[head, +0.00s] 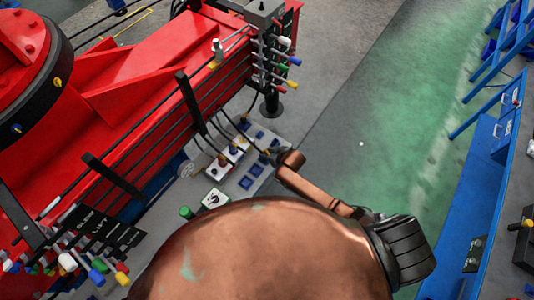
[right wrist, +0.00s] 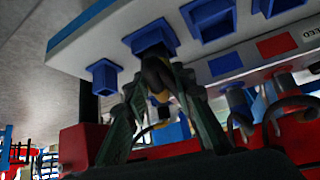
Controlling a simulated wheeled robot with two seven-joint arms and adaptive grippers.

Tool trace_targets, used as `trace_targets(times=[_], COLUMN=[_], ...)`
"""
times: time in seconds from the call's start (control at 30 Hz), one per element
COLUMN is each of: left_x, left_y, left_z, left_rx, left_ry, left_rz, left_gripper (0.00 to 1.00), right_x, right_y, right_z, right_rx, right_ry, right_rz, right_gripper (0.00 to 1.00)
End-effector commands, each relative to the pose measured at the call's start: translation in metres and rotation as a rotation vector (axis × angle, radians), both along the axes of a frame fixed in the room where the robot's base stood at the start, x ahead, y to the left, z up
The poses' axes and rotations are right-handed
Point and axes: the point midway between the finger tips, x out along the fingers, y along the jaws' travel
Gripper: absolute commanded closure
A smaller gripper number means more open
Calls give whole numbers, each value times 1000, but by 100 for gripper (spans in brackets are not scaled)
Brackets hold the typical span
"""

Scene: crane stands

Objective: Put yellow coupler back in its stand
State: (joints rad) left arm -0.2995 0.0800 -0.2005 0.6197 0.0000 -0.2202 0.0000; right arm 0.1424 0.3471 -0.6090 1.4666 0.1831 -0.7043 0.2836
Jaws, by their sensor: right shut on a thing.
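My right gripper (right wrist: 160,80) is shut on the yellow coupler (right wrist: 159,96), a dark piece with a yellow band, partly hidden between the fingers. Its upper end is right at a blue square socket (right wrist: 148,36) of the pale stand (right wrist: 110,45). I cannot tell whether the end is inside the socket or just in front of it. In the head view the stand (head: 262,163) is a grey panel with several blue sockets, beside the red crane. My copper right arm reaches toward its right side and hides the gripper's fingers there. My left gripper is not in view.
The red crane (head: 130,80) with several coloured levers (head: 284,60) stands close on the left. Dark hoses (right wrist: 285,115) hang near the stand. A green knob (head: 186,212) is nearby. The green floor (head: 400,110) on the right is clear up to a blue frame (head: 480,170).

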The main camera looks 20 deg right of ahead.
Motion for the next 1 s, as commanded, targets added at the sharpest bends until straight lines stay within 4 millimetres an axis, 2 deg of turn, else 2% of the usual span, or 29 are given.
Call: trace_targets(times=[0.1, 0.13, 0.4, 0.83, 1.0], left_x=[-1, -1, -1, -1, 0], left_y=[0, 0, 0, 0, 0], left_z=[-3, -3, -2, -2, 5], left_rx=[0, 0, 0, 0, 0], left_ry=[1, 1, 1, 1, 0], left_rz=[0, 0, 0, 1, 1], left_gripper=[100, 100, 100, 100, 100], right_x=[0, 0, 0, 0, -3], right_y=[0, 0, 0, 0, -1], right_z=[-5, -5, -4, -5, 1], right_rx=[0, 0, 0, 0, 0], right_ry=[-1, -1, -1, 1, 1], right_rz=[0, 0, 0, 0, 0], right_gripper=[100, 76, 57, 56, 56])
